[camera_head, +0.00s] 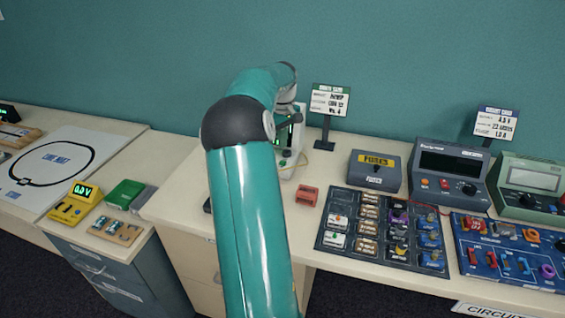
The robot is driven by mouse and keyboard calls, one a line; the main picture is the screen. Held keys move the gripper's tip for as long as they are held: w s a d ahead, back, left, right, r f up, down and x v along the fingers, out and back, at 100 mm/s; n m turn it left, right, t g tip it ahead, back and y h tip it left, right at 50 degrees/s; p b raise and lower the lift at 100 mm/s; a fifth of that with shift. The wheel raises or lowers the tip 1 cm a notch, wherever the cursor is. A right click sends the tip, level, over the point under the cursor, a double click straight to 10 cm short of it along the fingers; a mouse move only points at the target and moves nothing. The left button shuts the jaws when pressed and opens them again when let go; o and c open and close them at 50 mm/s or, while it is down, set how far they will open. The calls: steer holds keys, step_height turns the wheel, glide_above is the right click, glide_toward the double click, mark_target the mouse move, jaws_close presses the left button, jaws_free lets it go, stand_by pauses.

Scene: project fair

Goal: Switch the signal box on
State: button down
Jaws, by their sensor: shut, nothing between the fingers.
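My teal arm rises through the middle of the view and bends at a dark joint. Its far end is hidden behind that joint, so my gripper and its fingertips do not show. A pale box (298,141) with a green-lit display stands on the table just behind and right of my arm. My arm covers its left part, and a small green button shows low on its front. No readable label marks any box as the signal box, so I cannot tell whether this is it. No switch position can be made out on it.
A red block (307,196) lies in front of the pale box. To the right are a sign stand (328,103), a fuse box (376,170), a dark parts tray (338,255), a grey instrument (447,172) and a blue board (500,250). A yellow meter (74,205) is left.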

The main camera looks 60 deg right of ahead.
step_height(320, 180, up, 4)
steer(key=shift+f, duration=0.2)
stand_by(0.7)
steer(key=w+a+r+n+t, duration=0.1)
steer(key=w+a+r, duration=0.2)
steer(key=a, duration=0.8)
steer(key=w+a+r+t, duration=0.1)
steer(key=w+a+r, duration=0.25)
steer(key=a, duration=0.65)
steer(key=w+a+r+n+t, duration=0.15)
steer(key=w+a, duration=0.25)
steer(key=a, duration=0.7)
steer(key=s+a+f+n+t, duration=0.1)
steer(key=s+a, duration=0.4)
steer(key=a, duration=0.8)
steer(key=s+a+f+t, duration=0.1)
steer(key=s+a, duration=0.5)
steer(key=a, duration=0.6)
steer(key=shift+a+f+n, duration=0.35)
steer(key=shift+a+f, duration=0.05)
steer(key=shift+f, duration=0.45)
steer(key=shift+s, duration=0.15)
